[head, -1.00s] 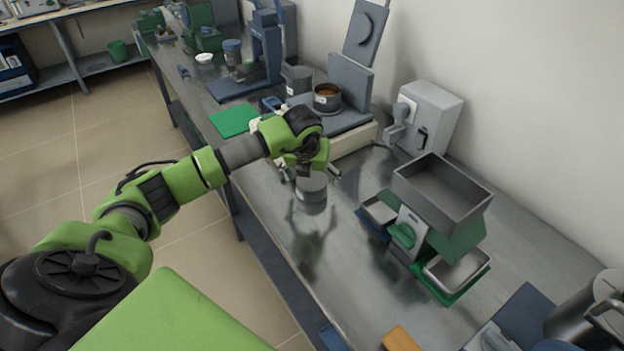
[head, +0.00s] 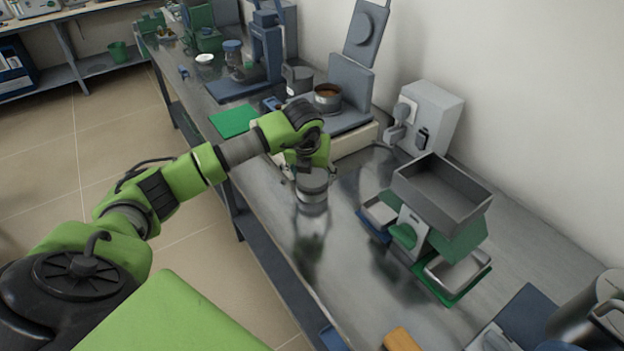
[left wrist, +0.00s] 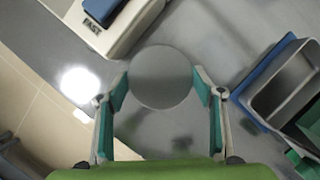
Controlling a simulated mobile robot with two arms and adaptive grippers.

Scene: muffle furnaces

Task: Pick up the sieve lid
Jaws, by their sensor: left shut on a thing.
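The sieve lid shows as a round, flat grey disc (left wrist: 161,77) in the left wrist view. In the head view it is the top of a short grey metal cylinder (head: 312,197) standing on the bench. My left gripper (head: 311,176) is right above the cylinder, pointing down. In the left wrist view its two teal-padded fingers (left wrist: 161,88) are shut on opposite sides of the lid's rim. I cannot tell any gap between the lid and the cylinder below. My right gripper is not in view.
A grey hopper device (head: 440,200) with metal trays stands to the right. A pale machine (head: 350,140) carrying an open sieve pan (head: 327,97) is behind the gripper. A green mat (head: 234,120) lies to the left.

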